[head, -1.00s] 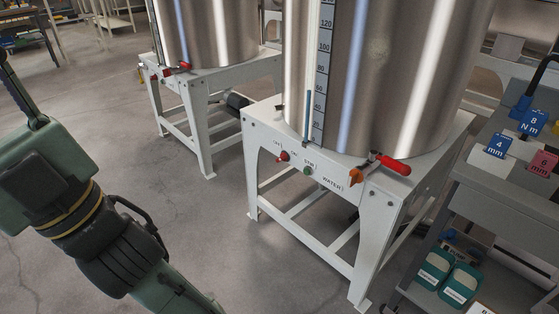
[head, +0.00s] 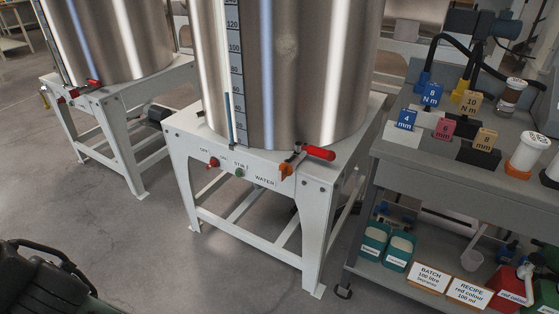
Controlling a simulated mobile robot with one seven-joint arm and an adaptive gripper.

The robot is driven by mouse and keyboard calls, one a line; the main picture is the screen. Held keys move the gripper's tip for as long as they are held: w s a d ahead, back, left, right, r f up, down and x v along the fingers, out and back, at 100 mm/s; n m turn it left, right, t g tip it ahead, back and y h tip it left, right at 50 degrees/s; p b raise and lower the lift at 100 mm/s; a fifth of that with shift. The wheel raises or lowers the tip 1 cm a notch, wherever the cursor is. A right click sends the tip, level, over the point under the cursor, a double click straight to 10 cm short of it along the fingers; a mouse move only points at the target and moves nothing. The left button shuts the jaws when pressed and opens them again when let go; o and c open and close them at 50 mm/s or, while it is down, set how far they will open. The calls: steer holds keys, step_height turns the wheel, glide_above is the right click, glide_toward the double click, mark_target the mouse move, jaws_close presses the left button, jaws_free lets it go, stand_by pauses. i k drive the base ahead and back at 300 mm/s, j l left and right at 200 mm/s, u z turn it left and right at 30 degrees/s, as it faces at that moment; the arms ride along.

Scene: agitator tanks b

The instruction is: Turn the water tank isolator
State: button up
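The water tank (head: 285,70) is a tall steel cylinder on a white frame stand (head: 215,145), in the middle of the head view. On the stand's front, by the "WATER" label (head: 264,181), is a small orange knob or handle (head: 286,170), which fits the isolator. Just above and right of it a lever with a red grip (head: 319,153) points right. A red control (head: 212,163) and a green button (head: 239,173) are further left on the same face. Part of my arm shows at the lower left, away from the stand. My gripper is outside the view.
A second steel tank (head: 105,35) on a white stand is at the left. A grey workbench (head: 400,165) on the right holds coloured tool tags, bottles and a lower shelf with teal containers (head: 398,250) and cards. Open concrete floor (head: 150,245) lies in front of the tank stand.

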mark_target(213, 163)
steer(key=i+j+u, duration=0.1)
steer(key=j+u, duration=0.15)
steer(key=u, duration=0.15)
steer(key=i+j+u, duration=0.1)
steer(key=j+u, duration=0.15)
steer(key=u, duration=0.2)
steer(key=i+j+u, duration=0.15)
steer(key=u, duration=0.25)
